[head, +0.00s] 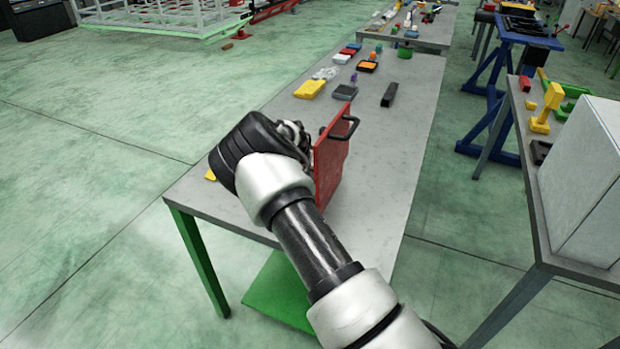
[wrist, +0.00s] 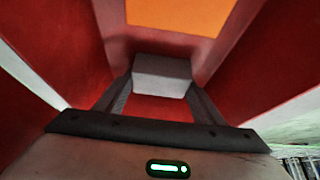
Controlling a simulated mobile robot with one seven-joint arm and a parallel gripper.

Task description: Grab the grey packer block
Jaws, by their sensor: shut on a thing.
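The grey packer block (wrist: 162,72) shows in the wrist view between the two fingertips of my gripper (wrist: 162,92). My gripper is shut on it, with a finger against each side. Red walls surround the block and the fingers; they look like the inside of a red box (wrist: 60,65). In the head view the red box (head: 330,165), with a black handle, stands on the near part of the grey table. My arm covers part of the box, and the block and fingertips are hidden there.
An orange surface (wrist: 172,15) lies beyond the block. Farther along the grey table (head: 385,160) are a yellow piece (head: 309,89), a dark bar (head: 389,95) and several small parts. A white cabinet (head: 590,175) stands on the right-hand table. The table right of the red box is clear.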

